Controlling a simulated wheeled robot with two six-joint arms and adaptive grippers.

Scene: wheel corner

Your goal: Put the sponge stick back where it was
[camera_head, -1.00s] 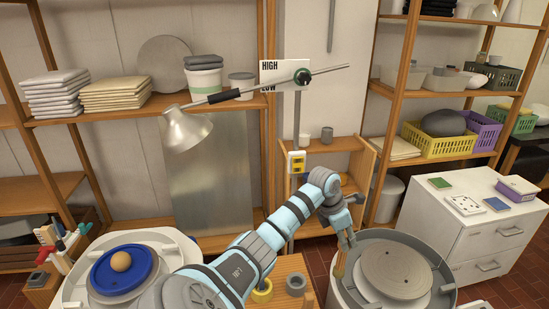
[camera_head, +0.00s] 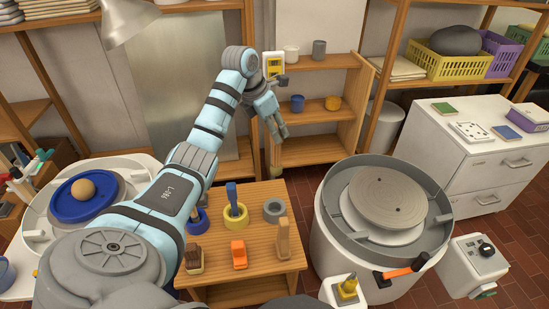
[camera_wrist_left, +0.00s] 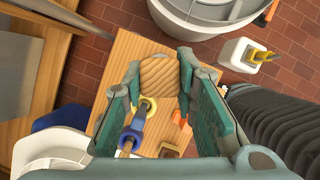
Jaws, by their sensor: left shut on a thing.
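My left gripper (camera_head: 276,128) is above the back of the small wooden table (camera_head: 245,262). It is shut on the tan, ribbed sponge stick (camera_wrist_left: 158,76), which shows between the fingers in the left wrist view (camera_wrist_left: 158,92). The grey holder is hidden in the left wrist view. My right gripper is not in view.
A potter's wheel (camera_head: 390,205) is at right. A shelf with cups (camera_head: 332,103) stands behind.

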